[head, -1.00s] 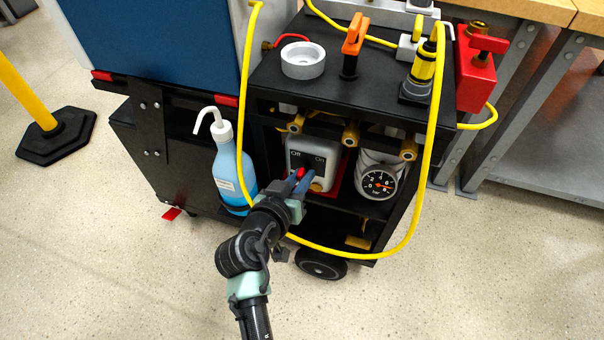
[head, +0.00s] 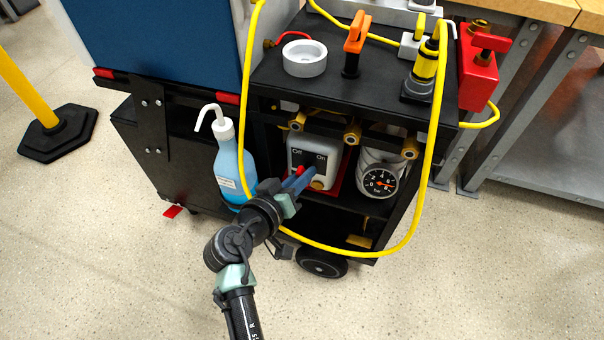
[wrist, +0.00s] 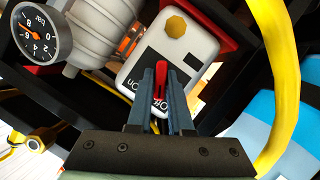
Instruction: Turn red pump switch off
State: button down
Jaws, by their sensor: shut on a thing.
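The red pump switch (head: 300,170) is a small red lever on the black face of a pale grey pump box (head: 328,148), on the cart's shelf. "Off" is printed at the left of the face and "On" at the right in the head view. My gripper (head: 296,180) reaches the switch from the front. In the wrist view, its blue fingers (wrist: 160,72) are shut on the red lever (wrist: 160,78), one on each side. The lever lies close to the "Off" print there. My fingers hide part of the face, so its exact setting is hard to tell.
A gauge (head: 380,182) stands right of the pump box. A blue wash bottle (head: 228,165) stands left. A yellow hose (head: 428,150) loops down in front of the cart and passes near my arm. Brass fittings (head: 352,132) sit above. The floor in front is clear.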

jog(key=c, duration=0.9)
grip_release()
jog(key=p+v, duration=0.4)
jog(key=v, duration=0.9)
jog(key=shift+f+p, duration=0.1)
jog(key=shift+p, duration=0.3)
